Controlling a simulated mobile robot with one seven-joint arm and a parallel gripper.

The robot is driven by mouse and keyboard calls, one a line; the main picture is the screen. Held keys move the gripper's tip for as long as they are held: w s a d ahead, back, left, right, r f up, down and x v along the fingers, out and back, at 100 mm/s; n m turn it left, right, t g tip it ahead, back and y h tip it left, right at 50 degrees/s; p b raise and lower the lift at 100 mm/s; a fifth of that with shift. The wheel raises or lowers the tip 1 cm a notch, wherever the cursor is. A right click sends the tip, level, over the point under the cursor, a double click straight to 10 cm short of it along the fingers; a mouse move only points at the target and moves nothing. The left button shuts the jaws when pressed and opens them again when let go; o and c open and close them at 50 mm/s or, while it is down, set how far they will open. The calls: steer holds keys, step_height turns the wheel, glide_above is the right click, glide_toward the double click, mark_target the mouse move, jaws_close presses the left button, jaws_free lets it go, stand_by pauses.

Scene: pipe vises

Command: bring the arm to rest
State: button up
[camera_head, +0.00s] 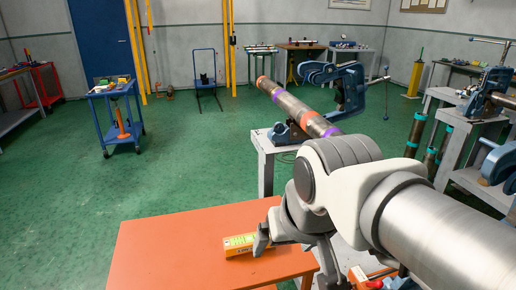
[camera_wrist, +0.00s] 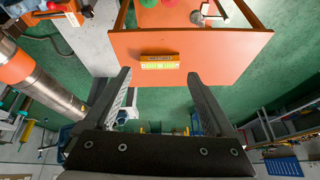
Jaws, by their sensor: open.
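My gripper (camera_head: 292,258) hangs at the end of my arm over the right part of an orange table (camera_head: 170,250), fingers pointing down in the head view. In the wrist view my gripper (camera_wrist: 158,76) has its two fingers wide apart with nothing between them. A small orange and yellow spirit level (camera_head: 236,243) lies on the table next to the near finger. It also shows in the wrist view (camera_wrist: 160,62), flat near the table's edge, beyond the fingertips and apart from them.
A banded steel pipe (camera_head: 295,109) is clamped in a blue vise (camera_head: 350,88) on a grey stand (camera_head: 265,165) behind my wrist. More vises and benches line the right. A blue cart (camera_head: 119,112) stands at the left. The green floor (camera_head: 60,200) between is clear.

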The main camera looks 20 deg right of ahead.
steer(key=shift+s+f+n, duration=0.25)
steer(key=shift+s+n, duration=0.35)
steer(key=shift+s, duration=0.3)
step_height(320, 180, up, 10)
steer(key=p, duration=0.9)
steer(key=shift+f+p, duration=0.15)
steer(key=shift+p, duration=0.15)
